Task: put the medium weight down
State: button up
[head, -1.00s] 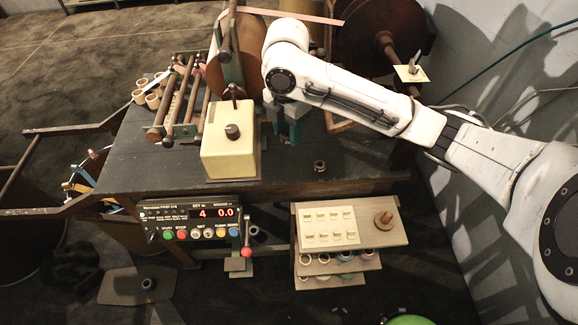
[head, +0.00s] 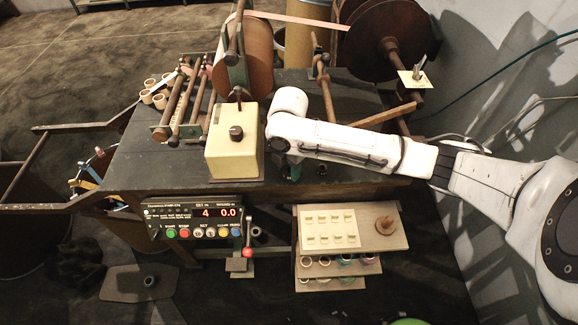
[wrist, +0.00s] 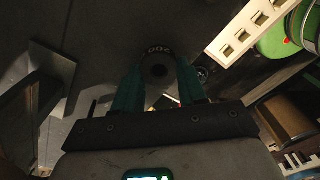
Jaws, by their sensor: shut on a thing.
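My gripper (wrist: 158,72) is shut on a dark round weight (wrist: 157,50) with a centre hole and pale digits that look like 200. In the wrist view the weight sits between the two green fingertips, over a dark surface. In the head view my arm comes in from the right, and the gripper (head: 293,172) points down over the front edge of the dark bench (head: 150,165), right of the cream box. The held weight is mostly hidden there. I cannot tell if it touches the bench. A small dark round piece (head: 321,169) stands on the bench just right of the gripper.
The cream box (head: 232,158) with a knob stands left of the gripper. Behind are rollers and a large brown reel (head: 385,40). Below the bench are a control panel (head: 195,216) and a wooden shelf unit (head: 385,237). The bench's left front is clear.

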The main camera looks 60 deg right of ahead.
jog(key=o, duration=1.2)
jog(key=shift+f, duration=0.1)
jog(key=shift+c, duration=0.2)
notch_tip(320, 180, up, 12)
jog(key=shift+b, duration=0.4)
